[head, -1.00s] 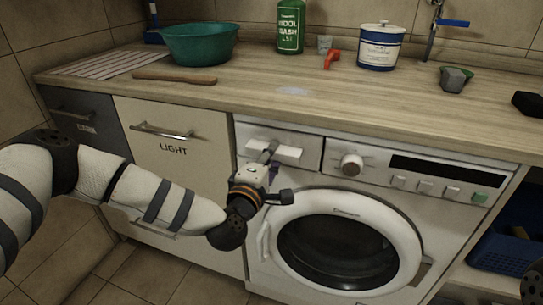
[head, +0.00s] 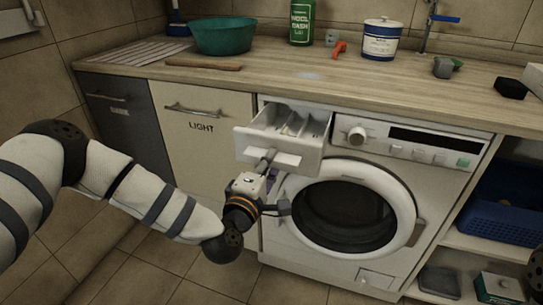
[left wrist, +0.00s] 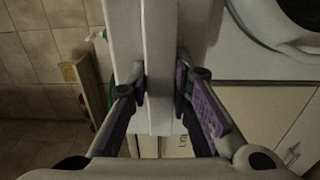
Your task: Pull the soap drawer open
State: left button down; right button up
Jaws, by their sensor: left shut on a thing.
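The soap drawer (head: 284,135) is pulled out from the upper left of the washing machine (head: 345,205). Its inner compartments show from above. My left gripper (head: 268,160) is at the drawer's front, shut on the drawer handle. In the left wrist view, the two fingers of my left gripper (left wrist: 161,90) press on both sides of a pale upright bar, which is the drawer handle (left wrist: 160,60). My right gripper is not in view.
The round door (head: 345,208) of the washing machine is below right of the drawer. The LIGHT cabinet (head: 200,125) stands to the left. The wooden countertop (head: 300,85) runs above, with a green basin (head: 222,36) on it. A blue basket (head: 515,205) is at right.

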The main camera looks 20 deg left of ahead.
pick_arm(q)
jog(key=shift+s+f, duration=0.2)
jog(key=shift+s, duration=0.35)
jog(key=shift+s+f, duration=0.15)
jog(key=shift+s, duration=0.35)
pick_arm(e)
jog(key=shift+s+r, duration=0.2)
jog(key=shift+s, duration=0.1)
pick_arm(q)
jog(key=c, duration=1.5)
grip_release()
jog(key=shift+w, duration=0.15)
jog(key=shift+r, duration=0.15)
jog(key=s, duration=1.2)
jog(key=shift+a, duration=0.25)
